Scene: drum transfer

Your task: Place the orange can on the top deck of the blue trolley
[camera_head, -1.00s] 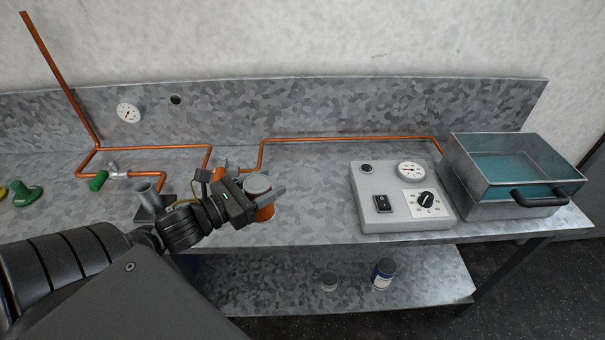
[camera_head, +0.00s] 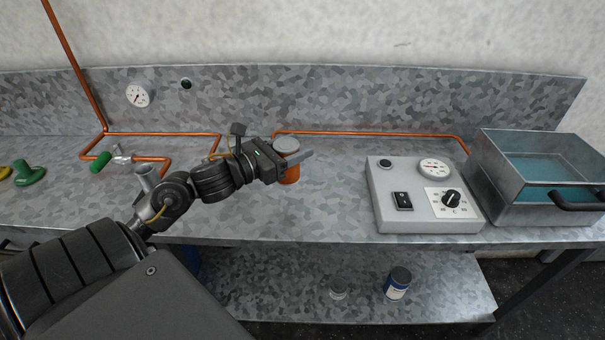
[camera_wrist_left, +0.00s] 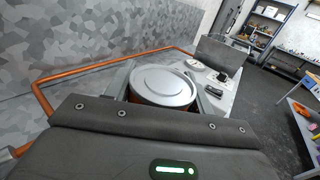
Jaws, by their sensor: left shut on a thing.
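The orange can (camera_head: 291,174) has a grey lid and is upright over the galvanised bench. My left gripper (camera_head: 291,159) is shut around its upper part. In the left wrist view the can's round lid (camera_wrist_left: 163,85) sits between the two fingers, with a little orange side showing below it. The can's base appears clear of the bench top, but the gap is hard to judge. My right gripper is not in view.
The bench top (camera_head: 330,205) is clear between the can and a grey control box (camera_head: 385,215). A metal water bath (camera_head: 490,170) stands at the right. Copper pipe (camera_head: 365,133) runs along the back.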

